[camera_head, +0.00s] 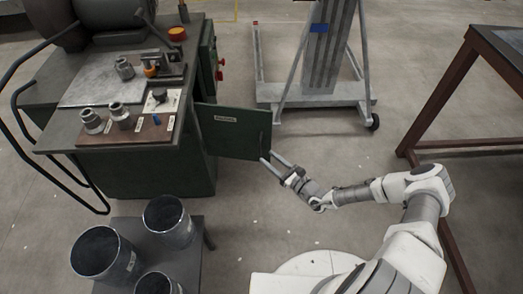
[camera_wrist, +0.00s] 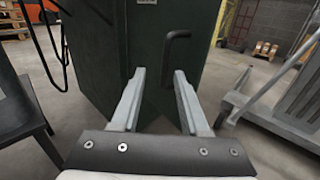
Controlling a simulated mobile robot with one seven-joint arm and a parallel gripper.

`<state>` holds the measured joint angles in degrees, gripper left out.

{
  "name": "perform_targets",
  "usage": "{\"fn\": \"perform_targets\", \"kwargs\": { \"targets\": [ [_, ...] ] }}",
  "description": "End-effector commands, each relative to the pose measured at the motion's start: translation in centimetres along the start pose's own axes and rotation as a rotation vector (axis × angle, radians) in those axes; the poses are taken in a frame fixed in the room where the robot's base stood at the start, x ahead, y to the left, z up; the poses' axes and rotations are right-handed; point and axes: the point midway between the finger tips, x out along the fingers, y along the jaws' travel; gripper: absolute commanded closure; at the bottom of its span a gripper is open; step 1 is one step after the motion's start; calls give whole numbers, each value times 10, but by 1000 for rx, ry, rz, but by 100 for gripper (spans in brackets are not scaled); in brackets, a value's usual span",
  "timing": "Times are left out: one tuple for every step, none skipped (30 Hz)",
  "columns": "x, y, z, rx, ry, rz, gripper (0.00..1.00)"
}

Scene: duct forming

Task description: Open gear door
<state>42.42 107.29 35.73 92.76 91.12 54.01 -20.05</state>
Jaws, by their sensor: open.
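The gear door (camera_head: 232,131) is a dark green panel with a small label near its top. It stands swung out to the right from the green machine cabinet (camera_head: 160,170). In the wrist view the door (camera_wrist: 185,20) is straight ahead, with a dark bent handle (camera_wrist: 172,48) near its right edge. My gripper (camera_head: 267,156) is by the door's lower right corner in the head view. In the wrist view my gripper (camera_wrist: 160,72) has its fingers spread with nothing between them. The handle is beyond the fingertips, and I cannot tell whether either finger touches the door.
Black cylindrical pots (camera_head: 168,222) stand on a low table at the lower left. Metal fittings (camera_head: 92,121) lie on the machine top. A wheeled grey frame (camera_head: 315,95) stands behind, and a brown-legged table (camera_head: 440,95) is at the right. The floor between is clear.

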Motion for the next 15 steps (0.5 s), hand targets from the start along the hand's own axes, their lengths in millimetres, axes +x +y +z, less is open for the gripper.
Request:
{"fn": "perform_targets", "kwargs": {
  "targets": [
    [-14, -2, 3, 1, 1, -3, 55],
    [-21, -1, 3, 0, 1, -3, 55],
    [-32, -1, 2, 2, 2, -4, 55],
    [-39, -1, 2, 1, 1, -3, 55],
    [-46, -1, 2, 1, 1, -3, 55],
    [-56, -1, 2, 1, 2, -4, 55],
    [-62, -1, 2, 1, 1, -3, 55],
    [-69, -1, 2, 1, 1, -3, 55],
    [-77, -1, 2, 1, 1, -3, 55],
    [-82, -1, 1, 0, 1, -2, 55],
    [-88, -1, 1, 0, 1, -3, 55],
    [-94, -1, 1, -1, 0, -3, 55],
    [-98, -1, 1, -1, 1, -2, 55],
    [-102, -1, 0, -1, 1, -1, 55],
    [-106, -1, 0, -1, 1, -2, 55]
  ]
}}
